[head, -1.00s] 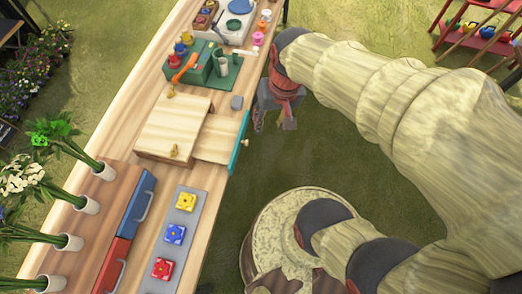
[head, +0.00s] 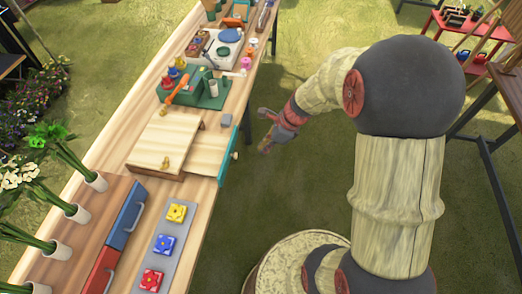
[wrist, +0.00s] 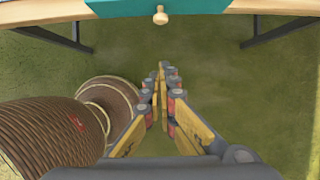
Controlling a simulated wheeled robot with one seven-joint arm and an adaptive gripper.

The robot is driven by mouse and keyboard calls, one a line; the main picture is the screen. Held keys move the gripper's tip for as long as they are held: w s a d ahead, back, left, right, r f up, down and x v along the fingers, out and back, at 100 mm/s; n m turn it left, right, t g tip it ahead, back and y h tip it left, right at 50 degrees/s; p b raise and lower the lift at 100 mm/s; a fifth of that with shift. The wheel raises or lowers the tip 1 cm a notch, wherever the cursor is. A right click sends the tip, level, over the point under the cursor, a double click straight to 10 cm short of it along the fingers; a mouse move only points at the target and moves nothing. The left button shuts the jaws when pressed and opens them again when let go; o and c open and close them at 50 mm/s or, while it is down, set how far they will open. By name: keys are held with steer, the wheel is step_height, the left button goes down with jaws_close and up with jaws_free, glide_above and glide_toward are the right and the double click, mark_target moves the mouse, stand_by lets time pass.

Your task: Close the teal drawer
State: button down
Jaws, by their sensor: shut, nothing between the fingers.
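The teal drawer (head: 229,155) is pulled out from a wooden box (head: 165,140) on the workbench. Its teal front with a round pale knob faces right, past the table's edge. In the wrist view the teal drawer front (wrist: 130,8) and its knob (wrist: 160,15) show at the top. My gripper (head: 264,131) is to the right of the drawer front, off the table and apart from it. In the wrist view my gripper (wrist: 163,72) has its fingers together with nothing between them, below the knob in the picture.
A red drawer (head: 104,272) and a blue drawer (head: 125,213) sit nearer on the bench, beside a grey strip (head: 152,249) with colored flower blocks. A green tool holder (head: 207,95) stands behind.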

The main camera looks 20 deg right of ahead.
mark_target(208, 152)
steer(key=w+a+f+b, duration=0.3)
steer(key=w+a+f, duration=0.1)
steer(key=f, duration=0.3)
steer(key=shift+a+b, duration=0.35)
steer(key=shift+a, duration=0.55)
steer(key=shift+w, duration=0.15)
steer(key=w+a+p, duration=0.2)
steer(key=a, duration=0.1)
steer(key=w+a+p, duration=0.2)
steer(key=w+a, duration=0.1)
steer(key=a, duration=0.1)
steer(key=w+a+p, duration=0.2)
steer(key=w+a, duration=0.1)
steer(key=a, duration=0.1)
steer(key=shift+a+r, duration=0.1)
steer(key=shift+w+a, duration=0.2)
